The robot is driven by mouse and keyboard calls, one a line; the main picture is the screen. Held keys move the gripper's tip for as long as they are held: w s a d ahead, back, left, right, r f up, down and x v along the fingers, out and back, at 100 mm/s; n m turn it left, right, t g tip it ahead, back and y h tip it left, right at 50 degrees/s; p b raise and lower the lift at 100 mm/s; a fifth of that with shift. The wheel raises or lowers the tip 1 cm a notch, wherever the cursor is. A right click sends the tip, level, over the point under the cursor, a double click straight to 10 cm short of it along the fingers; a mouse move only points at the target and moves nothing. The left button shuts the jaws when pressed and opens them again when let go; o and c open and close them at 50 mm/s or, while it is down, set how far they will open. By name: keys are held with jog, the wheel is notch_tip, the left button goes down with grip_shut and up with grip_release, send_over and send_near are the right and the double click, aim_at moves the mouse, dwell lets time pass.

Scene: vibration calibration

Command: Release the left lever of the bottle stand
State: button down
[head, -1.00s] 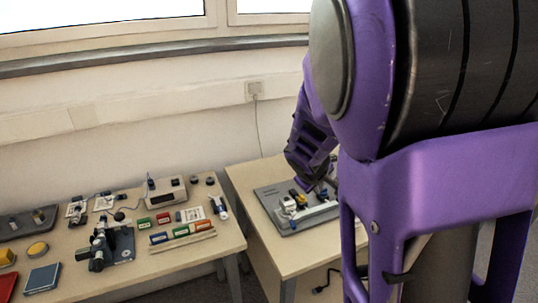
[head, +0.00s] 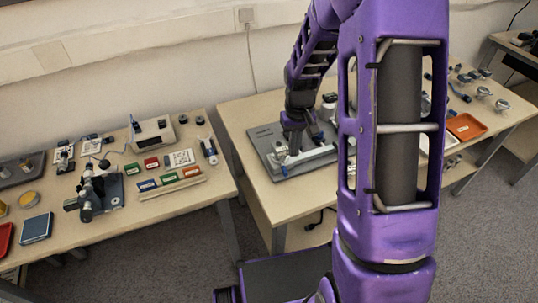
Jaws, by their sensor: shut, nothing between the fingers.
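The bottle stand is the grey base plate (head: 262,133) with small fixtures on the right-hand table. A white part (head: 280,154) sits at its left front, and a dark blue part (head: 316,135) stands to the right of my gripper. My gripper (head: 294,150) points down over the middle of the plate, shut and empty, close to the fixtures. I cannot tell whether it touches them. The left lever is too small and too covered by my gripper to make out. A white bottle-like part (head: 329,105) stands at the back of the plate.
My own arm covers much of the right-hand table (head: 236,112). An orange tray (head: 466,126) and several small metal parts lie at its right. The left table (head: 110,230) holds a microscope-like device (head: 93,190), a grey box (head: 152,134) and coloured blocks.

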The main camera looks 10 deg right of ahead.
jog(key=shift+f+b, duration=2.55)
jog(key=shift+f, duration=1.2)
jog(key=m, duration=0.1)
jog(key=a+m, duration=0.1)
jog(key=shift+s+a+r+m, duration=0.1)
jog(key=shift+s+a+m, duration=0.1)
jog(key=shift+a+m, duration=0.1)
jog(key=a+m, duration=0.1)
jog(key=m, duration=0.1)
jog(key=a+m, duration=0.2)
jog(key=m, duration=0.1)
jog(key=shift+w+r, duration=0.1)
jog(key=shift+w, duration=0.05)
jog(key=a+m+p, duration=0.1)
jog(key=m, duration=0.1)
jog(key=w+a+m+p, duration=0.1)
jog(key=m, duration=0.1)
jog(key=shift+w+a+m, duration=0.2)
jog(key=shift+m, duration=0.2)
jog(key=m+p, duration=0.1)
jog(key=w+a+m+p, duration=0.1)
jog(key=m, duration=0.1)
jog(key=shift+w, duration=0.1)
jog(key=shift+w+a+m, duration=0.1)
jog(key=shift+w+m, duration=0.05)
jog(key=shift+m, duration=0.15)
notch_tip(320, 180, up, 7)
jog(key=p, duration=0.5)
